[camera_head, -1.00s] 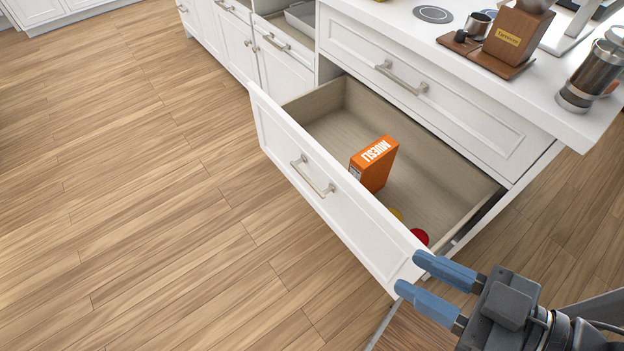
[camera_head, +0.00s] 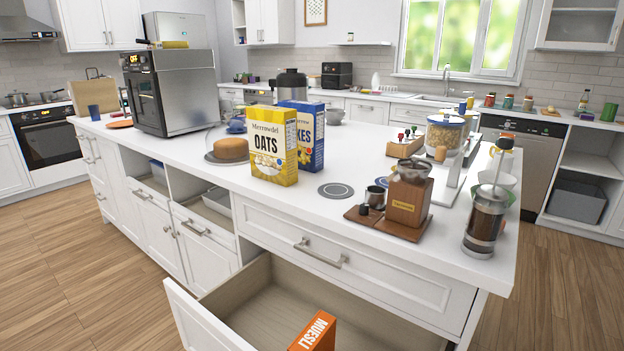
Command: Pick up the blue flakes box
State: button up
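The blue flakes box (camera_head: 312,135) stands upright on the white island counter, with part of the word ending "KES" showing. A yellow oats box (camera_head: 274,150) stands in front of it to the left and hides much of its face. My gripper is out of the picture now.
The open drawer (camera_head: 258,288) below the counter holds an orange muesli box (camera_head: 315,335). A cake under a glass dome (camera_head: 231,148) stands left of the boxes. A coffee grinder (camera_head: 409,196) and a French press (camera_head: 485,222) stand to the right.

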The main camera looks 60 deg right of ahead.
aim_at(310, 116)
jog(key=z, duration=1.2)
